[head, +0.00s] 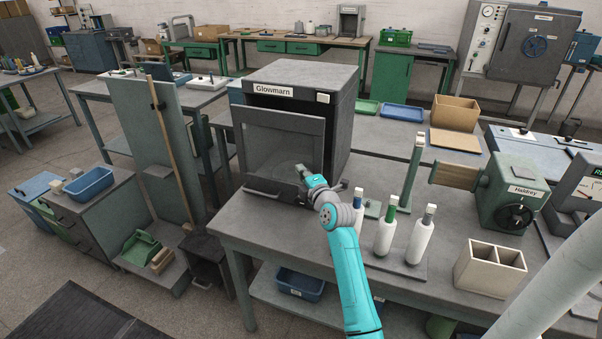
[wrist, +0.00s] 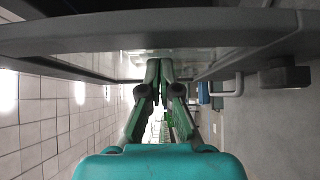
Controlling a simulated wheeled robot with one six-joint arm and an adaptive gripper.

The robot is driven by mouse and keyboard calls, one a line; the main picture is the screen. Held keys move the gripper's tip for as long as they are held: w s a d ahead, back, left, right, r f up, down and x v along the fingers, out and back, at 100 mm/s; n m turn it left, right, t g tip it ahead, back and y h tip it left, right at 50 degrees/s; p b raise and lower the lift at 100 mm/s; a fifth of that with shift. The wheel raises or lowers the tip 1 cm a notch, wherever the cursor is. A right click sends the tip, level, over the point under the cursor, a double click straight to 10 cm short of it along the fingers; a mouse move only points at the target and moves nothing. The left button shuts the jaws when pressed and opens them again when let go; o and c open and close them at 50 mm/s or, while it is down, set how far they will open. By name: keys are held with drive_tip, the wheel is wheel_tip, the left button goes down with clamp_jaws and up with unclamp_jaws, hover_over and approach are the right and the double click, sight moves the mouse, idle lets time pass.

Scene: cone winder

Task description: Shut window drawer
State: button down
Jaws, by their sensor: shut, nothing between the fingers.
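The window drawer (head: 282,140) is the dark grey front with a glass pane on the Glowmarn cabinet (head: 335,110). It stands out from the cabinet, with a dark gap along its top, so it is open. A bar handle (head: 264,190) runs along its lower edge. My gripper (head: 302,170) is at the lower right part of the drawer front, fingers shut and empty. In the wrist view the shut fingertips (wrist: 160,64) point at the drawer front (wrist: 150,35), which spans the top of the picture. I cannot tell whether they touch it.
White bottles (head: 385,236) stand on the bench right of my arm, and a green post (head: 412,172) rises behind them. A divided cream box (head: 490,268) and the green Haldrey machine (head: 510,190) are further right. The bench top (head: 285,235) before the drawer is clear.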

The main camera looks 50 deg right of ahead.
wheel_tip(320, 180, up, 10)
drive_tip(key=shift+f, duration=0.25)
drive_tip(key=n+g+h, duration=0.9)
drive_tip(key=g, duration=0.1)
approach(319, 170)
drive_tip(key=x, duration=0.7)
drive_tip(key=shift+w+d+f, duration=0.1)
drive_tip(key=x, duration=0.8)
drive_tip(key=shift+d, duration=0.4)
drive_tip(key=shift+r, duration=0.25)
